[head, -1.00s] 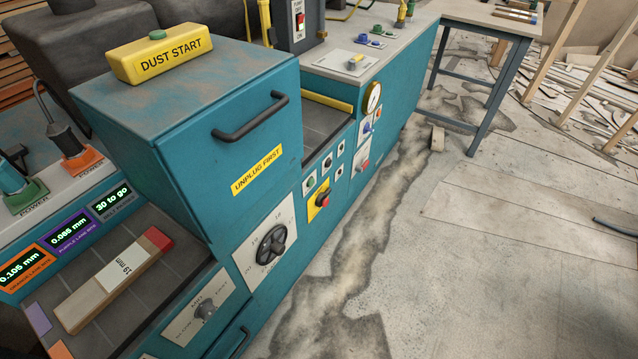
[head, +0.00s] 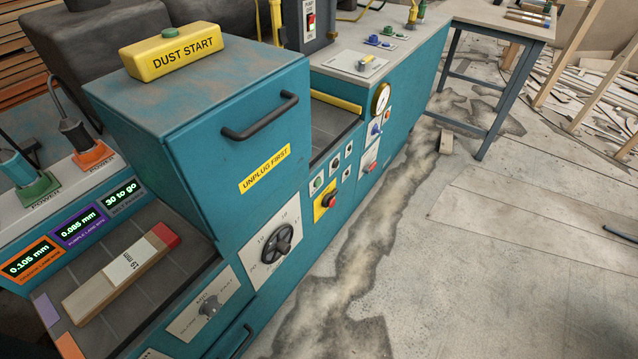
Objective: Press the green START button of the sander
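The teal sander (head: 225,205) fills the left and middle of the head view. A small round green button (head: 318,183) sits on a white plate on its front panel, above a yellow plate with a red switch (head: 330,200). Its label is too small to read. Another green button (head: 203,27) is on top of the yellow box marked DUST START (head: 175,60), on the sander's hood. Neither of my grippers is in view, and nothing covers the panel.
A black hood handle (head: 262,118) and a dial knob (head: 277,240) stick out from the sander's front. A wooden block with a red end (head: 122,270) lies on the infeed bed. A grey table (head: 500,25) stands at the back right.

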